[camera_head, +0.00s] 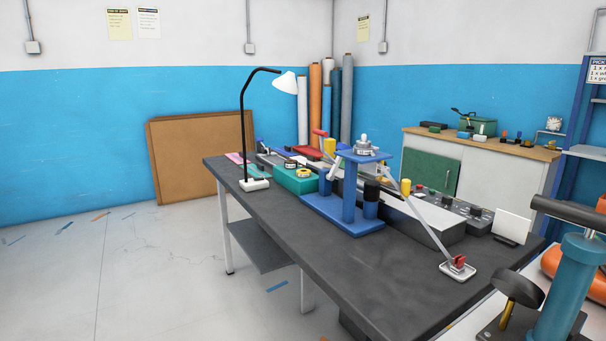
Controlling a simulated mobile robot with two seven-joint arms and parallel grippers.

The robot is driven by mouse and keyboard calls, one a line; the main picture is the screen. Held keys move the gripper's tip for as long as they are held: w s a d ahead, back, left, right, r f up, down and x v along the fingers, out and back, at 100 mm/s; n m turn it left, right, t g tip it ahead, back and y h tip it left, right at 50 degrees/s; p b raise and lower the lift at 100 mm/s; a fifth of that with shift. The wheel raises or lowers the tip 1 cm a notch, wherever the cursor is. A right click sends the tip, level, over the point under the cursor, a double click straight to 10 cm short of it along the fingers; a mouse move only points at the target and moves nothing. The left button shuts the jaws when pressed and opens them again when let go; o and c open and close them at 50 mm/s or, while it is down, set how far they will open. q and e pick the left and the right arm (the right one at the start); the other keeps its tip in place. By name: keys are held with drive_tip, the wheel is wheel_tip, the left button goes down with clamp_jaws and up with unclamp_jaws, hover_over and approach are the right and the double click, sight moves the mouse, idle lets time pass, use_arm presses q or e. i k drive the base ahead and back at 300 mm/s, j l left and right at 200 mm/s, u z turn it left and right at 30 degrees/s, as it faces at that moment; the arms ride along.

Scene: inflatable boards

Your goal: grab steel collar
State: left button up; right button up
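No part of either of my grippers is in view. A dark-topped workbench (300,232) stands in the middle of the room. On it, a blue stand (348,200) carries a small silver-grey ring-shaped part (366,151) with a pale knob on top. This may be the steel collar, but it is too small to be certain. A green block (296,181) left of the stand holds small yellow-and-dark round pieces (304,173). A small tray (457,269) with a red item sits near the bench's right end.
A black lamp (243,125) stands at the bench's left end. A teal post-like device (571,280) stands at the lower right. Rolls (346,100) lean at the back wall. The floor at left is mostly clear.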

sight(362, 145)
drive_tip(key=z, duration=0.4)
drive_tip(key=i+j+z, duration=0.1)
drive_tip(key=z, duration=0.3)
drive_tip(key=i+j+z, duration=0.1)
drive_tip(key=j+z, duration=0.2)
drive_tip(key=z, duration=0.15)
drive_tip(key=j+z, duration=0.2)
drive_tip(key=z, duration=0.2)
drive_tip(key=j+z, duration=0.4)
drive_tip(key=i+l, duration=0.05)
drive_tip(key=l, duration=0.05)
